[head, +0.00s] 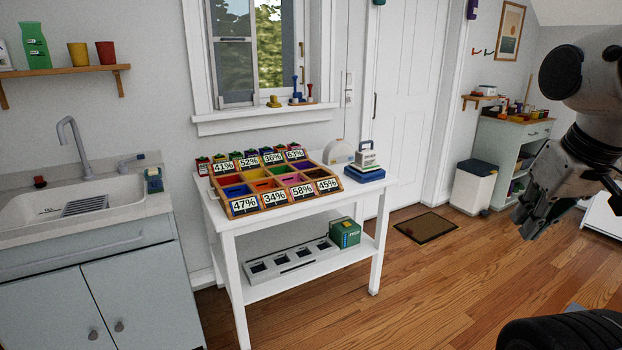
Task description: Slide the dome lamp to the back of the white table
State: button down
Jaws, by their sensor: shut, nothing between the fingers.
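The white table (345,207) stands against the wall under the window. A small white dome-shaped thing (341,152), which looks like the dome lamp, sits at the table's back right. Its lower part is partly hidden by the things in front. My gripper (527,224) is at the right of the head view, shut and empty. It is well apart from the table and the lamp, and its fingers point down and to the left.
A sorting tray (240,213) with percentage labels fills the table's left and middle. A blue-based device (364,174) stands beside the dome. A green box (345,232) is on the lower shelf. A sink cabinet (95,275) stands left; wooden floor (420,290) lies open at right.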

aim_at(340, 150)
jog(key=i+z, duration=0.25)
jog(key=i, duration=0.45)
jog(key=i+z, duration=0.25)
jog(key=i, duration=0.45)
jog(key=i+l+u, duration=0.25)
jog(key=i, duration=0.25)
jog(key=i+l+u, duration=0.25)
jog(key=i, duration=0.2)
jog(key=i+l+u, duration=0.75)
jog(key=l+u, duration=0.15)
jog(key=l, duration=0.15)
